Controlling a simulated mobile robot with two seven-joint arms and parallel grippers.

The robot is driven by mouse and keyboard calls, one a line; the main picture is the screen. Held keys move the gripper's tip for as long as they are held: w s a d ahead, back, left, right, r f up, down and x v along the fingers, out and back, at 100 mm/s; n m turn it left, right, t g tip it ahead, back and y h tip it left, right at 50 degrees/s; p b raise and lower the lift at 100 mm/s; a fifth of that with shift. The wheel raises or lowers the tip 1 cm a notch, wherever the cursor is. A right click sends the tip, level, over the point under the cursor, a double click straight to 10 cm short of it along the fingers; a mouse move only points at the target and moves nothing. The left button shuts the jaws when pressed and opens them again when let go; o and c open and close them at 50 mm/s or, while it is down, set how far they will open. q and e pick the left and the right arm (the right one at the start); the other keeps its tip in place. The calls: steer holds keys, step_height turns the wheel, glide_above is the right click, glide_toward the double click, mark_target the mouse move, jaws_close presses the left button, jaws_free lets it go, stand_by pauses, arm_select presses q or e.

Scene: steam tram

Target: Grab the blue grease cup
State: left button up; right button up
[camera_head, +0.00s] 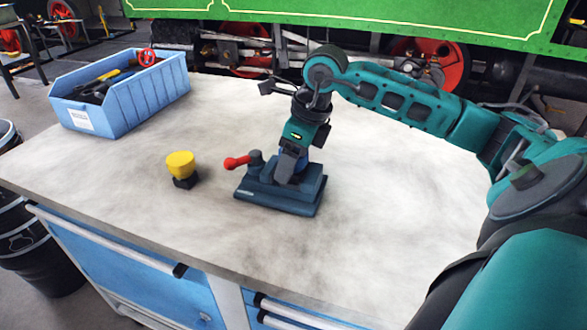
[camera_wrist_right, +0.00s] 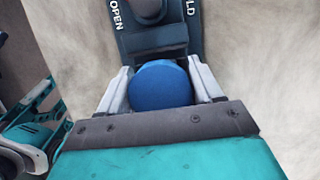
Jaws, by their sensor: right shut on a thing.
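The blue grease cup (camera_wrist_right: 160,85) shows in the right wrist view as a round blue top between the two pale fingers. My right gripper (camera_head: 288,168) points down over the dark blue fixture (camera_head: 262,195) on the workbench, and its fingers are shut on the cup from both sides. In the head view only a small bit of the cup (camera_head: 305,160) shows beside the fingers. The fixture has a red-tipped lever (camera_head: 237,162) at its left. I cannot tell whether the cup still sits in the fixture.
A yellow cup on a dark base (camera_head: 181,165) stands left of the fixture. A blue bin (camera_head: 140,100) with tools is at the back left of the workbench (camera_head: 150,215). The bench's right part is clear. The green tram (camera_head: 400,25) stands behind.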

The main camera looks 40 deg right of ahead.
steer(key=c, duration=0.4)
steer(key=shift+r, duration=0.1)
